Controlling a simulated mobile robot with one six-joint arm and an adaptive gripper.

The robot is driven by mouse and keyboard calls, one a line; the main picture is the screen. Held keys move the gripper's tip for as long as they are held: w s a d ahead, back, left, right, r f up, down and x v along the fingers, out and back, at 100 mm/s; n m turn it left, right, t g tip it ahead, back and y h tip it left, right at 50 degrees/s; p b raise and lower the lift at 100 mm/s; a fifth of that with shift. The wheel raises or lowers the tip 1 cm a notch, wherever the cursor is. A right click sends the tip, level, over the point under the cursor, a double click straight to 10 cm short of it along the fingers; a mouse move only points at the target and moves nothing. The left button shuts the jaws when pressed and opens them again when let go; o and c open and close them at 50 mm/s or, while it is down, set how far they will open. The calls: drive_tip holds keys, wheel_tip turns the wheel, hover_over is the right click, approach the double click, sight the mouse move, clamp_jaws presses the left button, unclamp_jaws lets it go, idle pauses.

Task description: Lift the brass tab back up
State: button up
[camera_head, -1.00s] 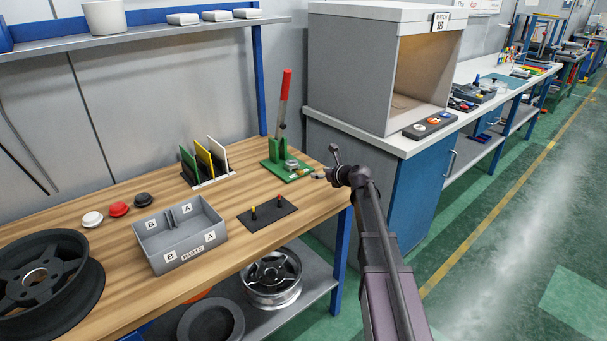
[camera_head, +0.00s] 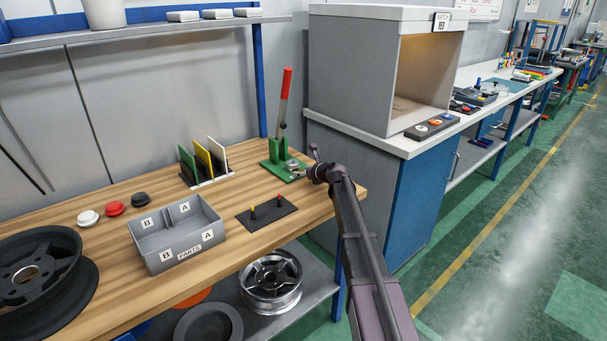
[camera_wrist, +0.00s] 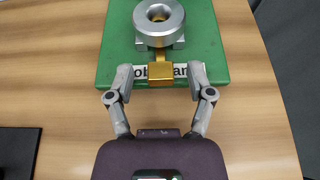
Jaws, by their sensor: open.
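The brass tab (camera_wrist: 160,72) sticks out toward me from below a round silver ring-shaped part (camera_wrist: 158,18) on a green base plate (camera_wrist: 207,45) in the wrist view. My gripper (camera_wrist: 158,78) is open, with one finger on each side of the tab and no visible contact. In the head view the green press (camera_head: 279,150) has a long lever with a red handle (camera_head: 286,83) standing nearly upright. There my gripper (camera_head: 306,170) is at the front right of the press, and the tab is too small to make out. Lettering on the plate is partly covered by the tab.
A grey parts bin (camera_head: 178,235), a black mat (camera_head: 266,214) with two small pegs, and a rack of coloured panels (camera_head: 206,163) stand left of the press. A grey cabinet (camera_head: 362,75) stands behind to the right.

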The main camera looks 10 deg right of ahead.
clamp_jaws()
drive_tip(key=shift+r+p, duration=0.65)
drive_tip(key=shift+p, duration=0.05)
drive_tip(key=shift+w, duration=0.1)
unclamp_jaws()
drive_tip(key=shift+f+b, duration=0.25)
drive_tip(key=shift+b, duration=0.05)
